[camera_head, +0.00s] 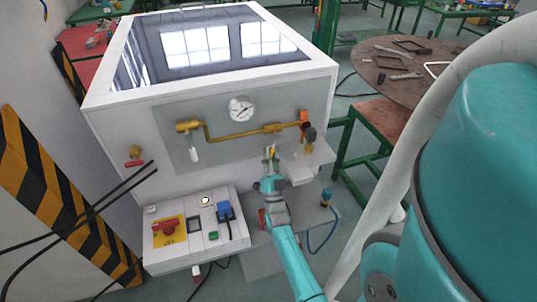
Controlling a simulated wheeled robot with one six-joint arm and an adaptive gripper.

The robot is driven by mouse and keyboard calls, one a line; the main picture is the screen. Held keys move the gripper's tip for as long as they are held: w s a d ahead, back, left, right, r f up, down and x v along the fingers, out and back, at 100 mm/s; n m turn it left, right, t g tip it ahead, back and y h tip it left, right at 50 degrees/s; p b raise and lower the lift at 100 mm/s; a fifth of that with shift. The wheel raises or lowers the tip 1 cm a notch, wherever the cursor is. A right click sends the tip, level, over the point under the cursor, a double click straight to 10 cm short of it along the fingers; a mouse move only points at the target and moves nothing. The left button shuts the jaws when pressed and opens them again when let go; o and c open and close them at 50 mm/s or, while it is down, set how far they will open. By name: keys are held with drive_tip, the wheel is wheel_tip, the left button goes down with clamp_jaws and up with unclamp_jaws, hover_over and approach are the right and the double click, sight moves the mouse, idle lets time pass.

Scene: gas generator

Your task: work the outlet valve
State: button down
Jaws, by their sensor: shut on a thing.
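A brass pipe (225,136) with fittings runs along the grey front panel of a white cabinet. A valve (270,129) sits on the pipe right of centre, and I take it for the outlet valve. My gripper (272,153) is just below it, with its fingers pointing up. It is shut on what looks like the valve's handle, which the fingers mostly hide. The handle's exact angle cannot be told. Another valve (187,127) with a pale hanging handle (194,152) is at the pipe's left end.
A round gauge (241,108) is above the pipe. An orange-and-dark fitting (306,124) is at its right end. A control box (194,254) with a red switch is lower left. A small grey shelf (297,172) is close to my gripper's right. Black cables cross the left.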

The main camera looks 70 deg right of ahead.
idle(0.4)
drive_tip(key=c, duration=1.1)
unclamp_jaws()
drive_tip(key=s+a+f, duration=0.1)
drive_tip(key=s+a, duration=0.3)
drive_tip(key=a, duration=0.2)
drive_tip(key=s+a+f, duration=0.2)
drive_tip(key=s+a, duration=0.1)
drive_tip(key=a, duration=0.4)
drive_tip(key=shift+s+a+f, duration=0.25)
drive_tip(key=shift+s, duration=0.1)
